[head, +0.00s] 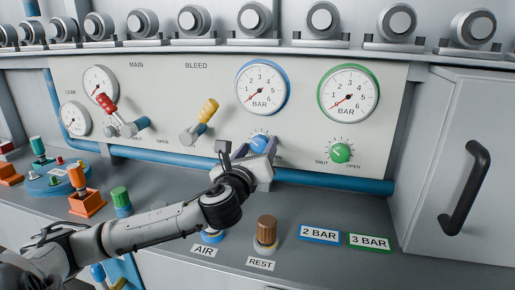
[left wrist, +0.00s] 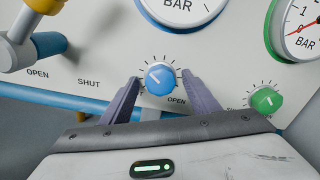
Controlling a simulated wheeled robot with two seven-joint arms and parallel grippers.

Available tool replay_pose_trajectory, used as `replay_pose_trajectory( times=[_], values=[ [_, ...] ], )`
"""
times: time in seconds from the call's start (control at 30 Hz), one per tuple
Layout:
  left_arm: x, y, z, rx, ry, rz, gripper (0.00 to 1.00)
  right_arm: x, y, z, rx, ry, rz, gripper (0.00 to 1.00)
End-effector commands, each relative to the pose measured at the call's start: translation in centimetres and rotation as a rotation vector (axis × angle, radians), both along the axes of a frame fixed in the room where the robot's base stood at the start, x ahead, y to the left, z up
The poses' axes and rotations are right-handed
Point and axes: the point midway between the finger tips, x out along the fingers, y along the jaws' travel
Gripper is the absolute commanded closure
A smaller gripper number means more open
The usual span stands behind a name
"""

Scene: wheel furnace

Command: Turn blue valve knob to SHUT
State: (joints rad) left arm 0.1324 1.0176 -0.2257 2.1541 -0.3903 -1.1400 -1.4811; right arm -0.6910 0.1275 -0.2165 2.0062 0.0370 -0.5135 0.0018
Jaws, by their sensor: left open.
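The blue valve knob (head: 260,142) is on the white panel below the blue-rimmed gauge (head: 262,88). It also shows in the left wrist view (left wrist: 160,77), with a white mark on its face, towards the left, and tick marks around it. An OPEN label (left wrist: 177,100) is at its lower right; its SHUT label is hidden behind my gripper. My left gripper (left wrist: 161,79) is open, with one finger on each side of the knob. Whether the fingers touch it I cannot tell. My right gripper is not in view.
A green knob (head: 340,152) sits to the right under a green-rimmed gauge (head: 348,93). A yellow lever (head: 208,110) and a red lever (head: 106,103) stick out at left. A blue pipe (head: 300,178) runs below. A brown-topped peg (head: 266,230) stands on the counter.

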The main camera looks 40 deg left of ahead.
Motion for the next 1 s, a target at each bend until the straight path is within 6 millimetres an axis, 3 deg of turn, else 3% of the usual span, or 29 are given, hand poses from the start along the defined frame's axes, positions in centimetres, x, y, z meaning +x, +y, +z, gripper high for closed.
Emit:
replay_pose_trajectory(
  times=[0.23,0.47,1.0],
  values=[
    [0.05,0.03,-0.04,0.0,0.001,0.0,0.46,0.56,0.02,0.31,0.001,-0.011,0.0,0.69],
    [0.03,0.03,-0.04,0.0,0.0,0.0,0.85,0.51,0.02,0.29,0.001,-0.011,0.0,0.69],
    [0.02,0.0,0.02,-0.144,-0.077,0.0,0.85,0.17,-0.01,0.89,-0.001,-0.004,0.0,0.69]
  ],
)
